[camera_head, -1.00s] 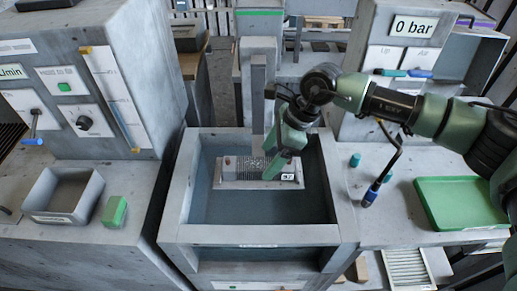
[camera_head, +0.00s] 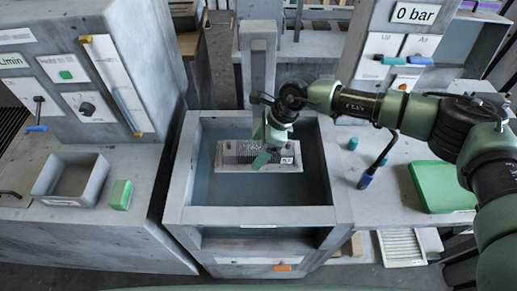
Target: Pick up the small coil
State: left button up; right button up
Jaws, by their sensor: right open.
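A small rectangular block with a dark mesh or finned face, a pale frame and a white tag, which looks like the small coil (camera_head: 238,152), lies in the grey open-topped basin (camera_head: 325,215). My right gripper (camera_head: 274,157) reaches down into the basin over the right part of the coil. Its green fingers are apart and hide some of the coil. I cannot tell whether they touch it. My left gripper is not in view.
A grey bin (camera_head: 92,182) and a green block (camera_head: 121,195) sit on the left bench. A green tray (camera_head: 443,187), a blue-tipped hose (camera_head: 366,180) and small teal caps (camera_head: 353,143) are on the right bench. A grey post (camera_head: 258,75) rises at the basin's back wall.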

aim_at(258, 147)
jog(key=c, duration=1.6)
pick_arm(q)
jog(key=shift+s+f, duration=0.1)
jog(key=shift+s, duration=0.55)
pick_arm(e)
jog(key=shift+r, duration=0.1)
grip_shut()
pick_arm(q)
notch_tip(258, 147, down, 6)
jog(key=b, duration=0.6)
pick_arm(e)
notch_tip(258, 147, up, 20)
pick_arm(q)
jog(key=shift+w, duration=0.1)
